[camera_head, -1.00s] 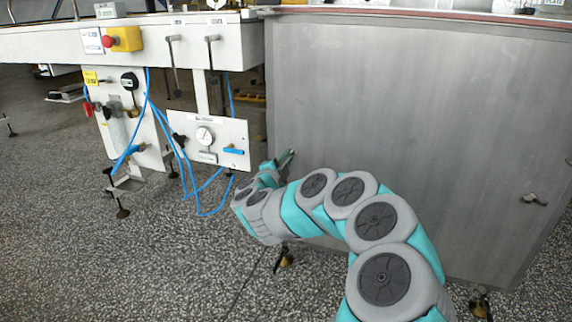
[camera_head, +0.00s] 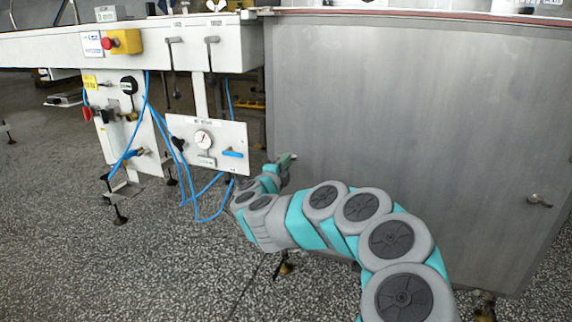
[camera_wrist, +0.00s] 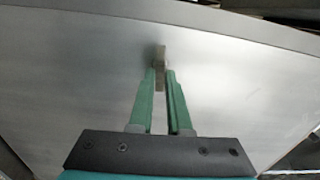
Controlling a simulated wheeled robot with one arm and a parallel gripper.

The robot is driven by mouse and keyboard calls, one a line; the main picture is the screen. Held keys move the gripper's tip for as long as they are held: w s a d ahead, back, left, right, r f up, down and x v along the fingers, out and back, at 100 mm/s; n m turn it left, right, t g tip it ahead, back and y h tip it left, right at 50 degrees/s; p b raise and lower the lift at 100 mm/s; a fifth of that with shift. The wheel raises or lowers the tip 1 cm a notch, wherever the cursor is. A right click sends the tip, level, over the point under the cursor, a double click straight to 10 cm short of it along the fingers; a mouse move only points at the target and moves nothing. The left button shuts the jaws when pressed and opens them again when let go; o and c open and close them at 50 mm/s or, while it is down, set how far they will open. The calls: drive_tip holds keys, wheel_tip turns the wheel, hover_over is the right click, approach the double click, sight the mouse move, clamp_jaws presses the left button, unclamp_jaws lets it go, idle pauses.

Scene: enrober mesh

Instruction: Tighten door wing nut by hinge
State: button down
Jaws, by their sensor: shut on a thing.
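The door is a large brushed grey metal panel (camera_head: 410,120) that fills the right half of the head view. It also fills the wrist view (camera_wrist: 70,70). A small brownish-grey wing nut (camera_wrist: 160,57) stands out from the panel near its edge in the wrist view. My gripper (camera_wrist: 161,78) has two green fingers, shut on the wing nut at their tips. In the head view my gripper (camera_head: 286,160) is at the panel's left side, and the wing nut there is too small or hidden to make out. The hinge cannot be made out.
A second wing nut or latch (camera_head: 539,201) sits at the panel's right side. Left of the door are a white gauge plate (camera_head: 235,135), looped blue hoses (camera_head: 187,180) and a red stop button on a yellow box (camera_head: 122,41). Speckled floor (camera_head: 60,240) is open at lower left.

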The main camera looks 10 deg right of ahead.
drive_tip(key=shift+d+f+m, duration=0.1)
drive_tip(key=shift+f+m, duration=0.05)
drive_tip(key=shift+m, duration=0.25)
drive_tip(key=c, duration=0.9)
unclamp_jaws()
drive_tip(key=shift+p+v, duration=0.4)
drive_tip(key=shift+v, duration=3.5)
